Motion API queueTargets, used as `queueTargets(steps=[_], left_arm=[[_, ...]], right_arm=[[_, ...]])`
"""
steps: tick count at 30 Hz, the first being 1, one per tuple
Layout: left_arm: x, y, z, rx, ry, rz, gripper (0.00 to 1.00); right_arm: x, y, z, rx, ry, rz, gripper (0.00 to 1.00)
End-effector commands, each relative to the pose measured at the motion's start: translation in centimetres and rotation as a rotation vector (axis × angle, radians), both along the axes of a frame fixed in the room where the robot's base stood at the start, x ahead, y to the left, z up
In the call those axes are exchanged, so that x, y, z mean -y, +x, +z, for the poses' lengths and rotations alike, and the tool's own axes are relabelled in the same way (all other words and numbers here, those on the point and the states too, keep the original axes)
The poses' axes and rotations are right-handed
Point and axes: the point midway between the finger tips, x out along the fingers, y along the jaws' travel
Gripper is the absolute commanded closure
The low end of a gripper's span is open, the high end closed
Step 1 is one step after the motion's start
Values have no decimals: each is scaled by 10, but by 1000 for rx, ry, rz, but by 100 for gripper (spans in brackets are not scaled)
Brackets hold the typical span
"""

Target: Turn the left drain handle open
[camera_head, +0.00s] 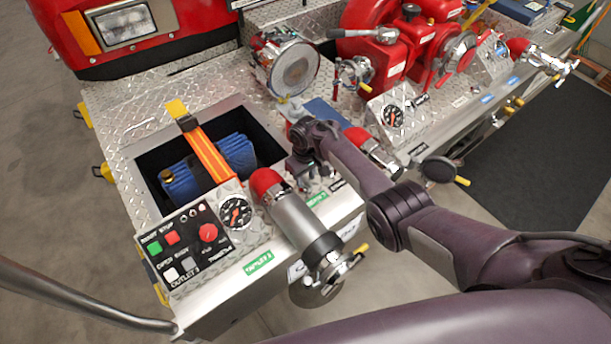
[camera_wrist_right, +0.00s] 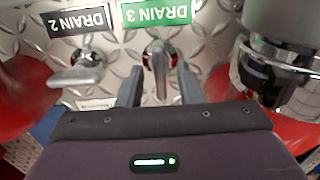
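In the right wrist view, which is upside down, a metal drain handle (camera_wrist_right: 159,68) sits beside the green DRAIN 3 label (camera_wrist_right: 157,12). My right gripper (camera_wrist_right: 160,88) is open, with one finger on each side of this handle and small gaps between. A second metal handle (camera_wrist_right: 75,74) sits by the black DRAIN 2 label (camera_wrist_right: 72,22), outside the fingers. In the head view my right gripper (camera_head: 303,168) is over the panel by the green label (camera_head: 316,199), and my arm hides the handle there. My left gripper is not in view.
A large capped outlet pipe (camera_head: 296,222) stands close beside my right gripper, also seen in the wrist view (camera_wrist_right: 280,75). A gauge (camera_head: 236,212), a button panel (camera_head: 186,245) and an open bin (camera_head: 150,153) are to the left. Another red-ended outlet (camera_head: 357,138) is to the right.

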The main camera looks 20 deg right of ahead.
Motion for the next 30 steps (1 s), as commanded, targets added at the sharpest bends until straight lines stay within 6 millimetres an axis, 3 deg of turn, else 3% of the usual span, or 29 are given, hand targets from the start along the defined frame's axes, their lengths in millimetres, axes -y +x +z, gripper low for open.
queueTargets(steps=[7,21,30], left_arm=[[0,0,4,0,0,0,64],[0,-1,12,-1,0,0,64],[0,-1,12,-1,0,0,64]], right_arm=[[0,0,10,1,1,-1,67],[0,0,74,1,1,0,67],[0,0,78,0,0,0,67]])
